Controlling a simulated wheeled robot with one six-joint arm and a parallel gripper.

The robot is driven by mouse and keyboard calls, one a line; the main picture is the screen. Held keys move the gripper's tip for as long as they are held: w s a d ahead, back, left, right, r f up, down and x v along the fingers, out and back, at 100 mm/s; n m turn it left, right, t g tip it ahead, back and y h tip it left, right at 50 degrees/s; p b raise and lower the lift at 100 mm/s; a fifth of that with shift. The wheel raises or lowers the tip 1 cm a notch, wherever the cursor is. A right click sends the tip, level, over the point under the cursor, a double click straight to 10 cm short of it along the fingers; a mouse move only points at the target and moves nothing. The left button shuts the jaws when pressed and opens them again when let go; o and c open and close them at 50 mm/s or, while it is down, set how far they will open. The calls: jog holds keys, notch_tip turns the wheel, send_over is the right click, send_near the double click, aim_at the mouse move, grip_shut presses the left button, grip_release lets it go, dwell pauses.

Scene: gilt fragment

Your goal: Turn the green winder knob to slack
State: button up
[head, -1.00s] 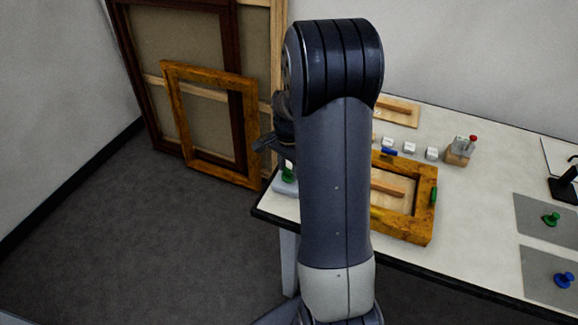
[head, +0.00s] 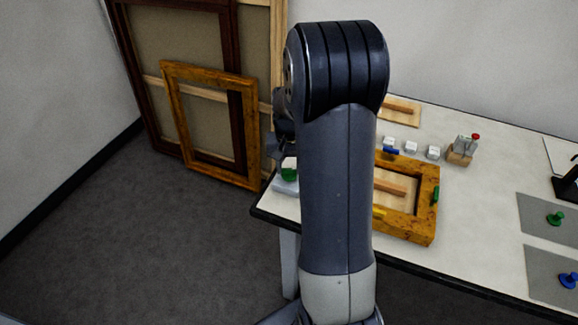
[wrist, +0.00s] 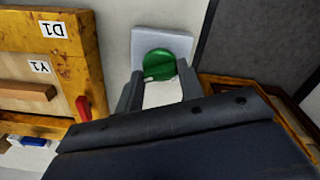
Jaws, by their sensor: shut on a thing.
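The green winder knob (wrist: 158,64) is round with a pale mark on its face. It sits on a light grey block (wrist: 178,40) in the wrist view. In the head view the knob (head: 289,174) shows at the table's left corner, on its block (head: 284,187), partly hidden by my arm. My gripper (wrist: 157,76) is shut on the knob, with one finger at each side of it. In the head view my gripper (head: 276,150) is mostly hidden behind my forearm.
A gilt frame (head: 428,205) with coloured pieces on its sides lies on the table close to the knob. White blocks (head: 411,147) and a wooden block (head: 459,157) stand behind it. Grey mats (head: 548,235) lie at right. Large frames (head: 170,78) lean on the wall at left.

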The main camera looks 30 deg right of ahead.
aim_at(289, 169)
jog(key=n, duration=0.6)
jog(key=shift+b, duration=0.35)
jog(key=n, duration=0.7)
jog(key=shift+w, duration=0.1)
jog(key=shift+r, duration=0.1)
jog(key=o, duration=1)
notch_tip(289, 169, up, 11)
jog(key=shift+f+b, duration=0.15)
jog(key=shift+b, duration=0.35)
jog(key=shift+f, duration=0.1)
notch_tip(289, 169, down, 11)
jog(key=shift+r+p, duration=0.1)
jog(key=shift+p, duration=0.2)
